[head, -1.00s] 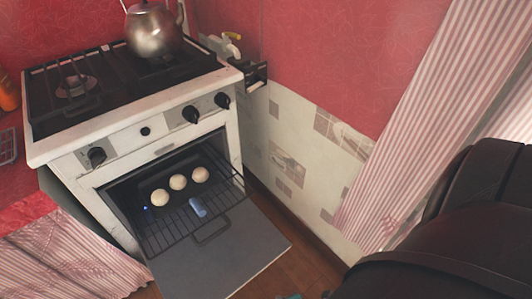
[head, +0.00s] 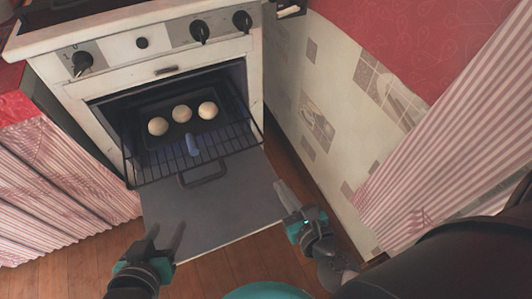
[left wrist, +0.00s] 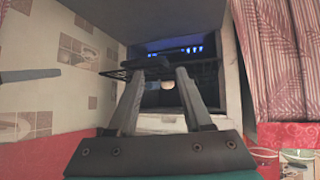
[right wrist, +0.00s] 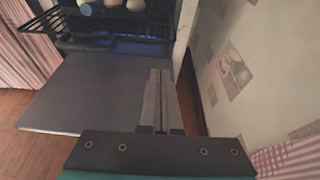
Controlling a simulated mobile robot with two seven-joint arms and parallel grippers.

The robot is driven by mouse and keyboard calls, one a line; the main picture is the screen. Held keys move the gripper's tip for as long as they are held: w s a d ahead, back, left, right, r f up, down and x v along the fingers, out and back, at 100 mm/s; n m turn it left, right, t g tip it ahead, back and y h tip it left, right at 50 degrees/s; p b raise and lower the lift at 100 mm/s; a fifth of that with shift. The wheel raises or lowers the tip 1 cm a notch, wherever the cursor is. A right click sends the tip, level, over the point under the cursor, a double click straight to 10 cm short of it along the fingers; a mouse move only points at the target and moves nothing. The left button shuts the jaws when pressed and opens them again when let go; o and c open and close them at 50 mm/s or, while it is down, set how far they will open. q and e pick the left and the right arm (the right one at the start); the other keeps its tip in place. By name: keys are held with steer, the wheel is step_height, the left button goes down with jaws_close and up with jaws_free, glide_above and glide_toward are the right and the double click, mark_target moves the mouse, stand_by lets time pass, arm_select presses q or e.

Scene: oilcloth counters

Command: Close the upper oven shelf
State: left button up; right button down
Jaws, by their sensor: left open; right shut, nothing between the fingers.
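The white oven's drop-down door (head: 225,205) is open. A black wire shelf (head: 152,172) is pulled out of the oven above it, with a dark U-shaped handle (head: 205,176) at its front. My left gripper (head: 165,236) is open and empty in front of the door's left part. In the left wrist view, the shelf (left wrist: 117,73) is ahead of its spread fingers (left wrist: 158,72). My right gripper (head: 283,190) is shut and empty by the door's right edge. In the right wrist view, its fingers (right wrist: 158,75) are together, with the shelf (right wrist: 40,22) ahead to the left.
A dark tray (head: 145,112) with three pale round buns (head: 182,114) and a small blue object (head: 192,146) are at the shelf. A tiled wall (head: 325,95) closes off the right side. A striped curtain (head: 60,205) hangs left. Wooden floor (head: 235,268) shows in front.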

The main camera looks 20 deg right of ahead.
steer(key=p, duration=0.1)
glide_toward(254, 147)
steer(key=x, duration=0.5)
arm_select(q)
steer(key=shift+s+a+g+y, duration=0.35)
steer(key=shift+s+a+g, duration=0.2)
steer(key=shift+a, duration=0.25)
steer(key=shift+s+a+g+y, duration=0.35)
steer(key=shift+s+a+g, duration=0.1)
steer(key=shift+a+g, duration=0.25)
arm_select(e)
steer(key=shift+x, duration=0.75)
